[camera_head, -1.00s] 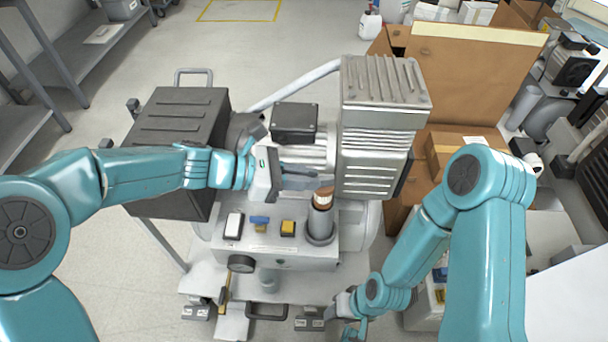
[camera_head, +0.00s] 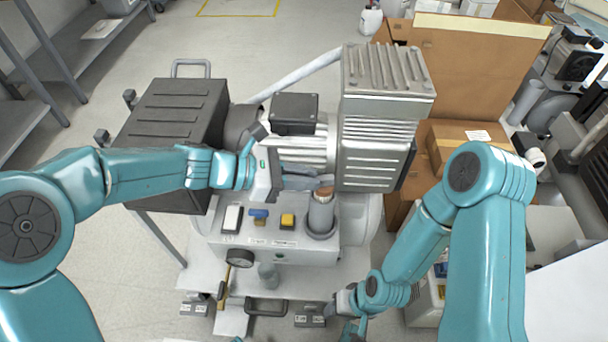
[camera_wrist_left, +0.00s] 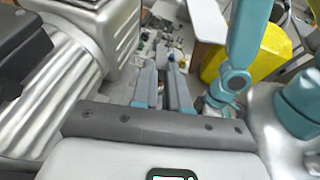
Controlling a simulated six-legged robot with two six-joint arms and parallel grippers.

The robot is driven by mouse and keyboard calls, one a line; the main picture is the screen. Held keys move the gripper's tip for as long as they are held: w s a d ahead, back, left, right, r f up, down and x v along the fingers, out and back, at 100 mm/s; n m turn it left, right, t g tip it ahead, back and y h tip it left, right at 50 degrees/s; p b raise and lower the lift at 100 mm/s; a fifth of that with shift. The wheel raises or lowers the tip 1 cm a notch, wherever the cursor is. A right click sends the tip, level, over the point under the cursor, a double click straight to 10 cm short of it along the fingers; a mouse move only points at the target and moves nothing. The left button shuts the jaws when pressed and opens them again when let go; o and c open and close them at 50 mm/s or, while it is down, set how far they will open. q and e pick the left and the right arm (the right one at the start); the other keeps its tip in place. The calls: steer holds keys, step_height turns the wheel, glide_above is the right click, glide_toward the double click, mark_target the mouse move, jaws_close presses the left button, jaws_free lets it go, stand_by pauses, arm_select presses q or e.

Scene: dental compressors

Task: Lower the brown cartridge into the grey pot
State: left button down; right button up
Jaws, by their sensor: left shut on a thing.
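The brown cartridge (camera_head: 325,194) is upright in the mouth of the grey pot (camera_head: 321,216), and only a short piece of its top shows above the rim. The pot stands on the right of the compressor's front panel. My left gripper (camera_head: 322,183) reaches in from the left, its fingertips at the cartridge top, shut on it. In the left wrist view the two fingers (camera_wrist_left: 166,88) lie close together, and I cannot make out the cartridge between them. My right gripper (camera_head: 350,322) hangs low at the bottom edge, away from the pot; its jaws are unclear.
The ribbed motor block (camera_head: 376,140) stands right behind the pot. A white switch (camera_head: 232,218), a blue switch (camera_head: 258,215) and a yellow switch (camera_head: 288,221) sit left of it. A gauge (camera_head: 240,257) is on the front. Cardboard boxes (camera_head: 470,80) stand at right.

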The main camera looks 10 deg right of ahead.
arm_select(q)
steer(key=shift+f+b, duration=0.9)
steer(key=shift+f, duration=0.45)
steer(key=c, duration=1.1)
jaws_free()
steer(key=shift+o, duration=0.2)
steer(key=p+v, duration=0.4)
steer(key=v, duration=1.2)
steer(key=shift+r, duration=0.15)
steer(key=shift+s+a, duration=0.1)
steer(key=shift+a, duration=0.05)
